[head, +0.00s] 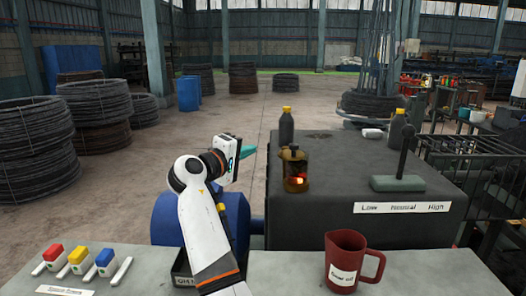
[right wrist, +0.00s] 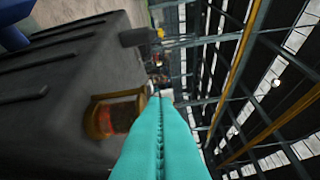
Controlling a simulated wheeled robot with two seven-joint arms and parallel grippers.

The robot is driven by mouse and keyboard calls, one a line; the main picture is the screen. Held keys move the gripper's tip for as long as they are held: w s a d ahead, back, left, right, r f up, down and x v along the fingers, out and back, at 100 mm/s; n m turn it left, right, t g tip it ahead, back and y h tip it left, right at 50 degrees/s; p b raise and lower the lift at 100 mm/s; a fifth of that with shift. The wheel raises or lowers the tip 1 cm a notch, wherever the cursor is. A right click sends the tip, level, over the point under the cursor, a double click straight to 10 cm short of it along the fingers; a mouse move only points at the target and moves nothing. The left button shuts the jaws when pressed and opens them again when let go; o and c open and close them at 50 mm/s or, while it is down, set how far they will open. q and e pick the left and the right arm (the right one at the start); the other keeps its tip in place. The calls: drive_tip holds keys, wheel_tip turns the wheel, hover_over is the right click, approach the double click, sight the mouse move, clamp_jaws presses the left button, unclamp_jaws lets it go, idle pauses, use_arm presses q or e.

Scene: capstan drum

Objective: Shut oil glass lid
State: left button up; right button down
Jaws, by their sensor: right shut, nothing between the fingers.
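The oil glass (head: 297,172) is a small amber glass with a dark brass top, standing on the dark machine housing (head: 340,190). Something glows orange low in it. Its lid (head: 292,152) shows as a small dark piece at the top; I cannot tell how far it is open. My right gripper (head: 249,152) has teal fingers, shut and empty, to the left of the glass and apart from it in the head view. In the right wrist view the shut fingers (right wrist: 158,105) point ahead, with the amber glass (right wrist: 103,120) just beside them. My left gripper is not in view.
A dark bottle (head: 286,129) stands behind the glass, another (head: 396,130) at right. A lever (head: 403,165) stands by the Low-Neutral-High label. A red jug (head: 345,262) and coloured switches (head: 78,258) are on the front bench (head: 290,270). A blue drum (head: 170,220) lies behind my arm.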

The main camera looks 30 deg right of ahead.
sight(291, 148)
drive_tip(key=d+p, duration=0.7)
drive_tip(key=d, duration=0.2)
drive_tip(key=shift+d+f, duration=0.25)
drive_tip(key=shift+d, duration=0.15)
drive_tip(key=shift+w+f, duration=0.1)
drive_tip(key=shift+w, duration=0.1)
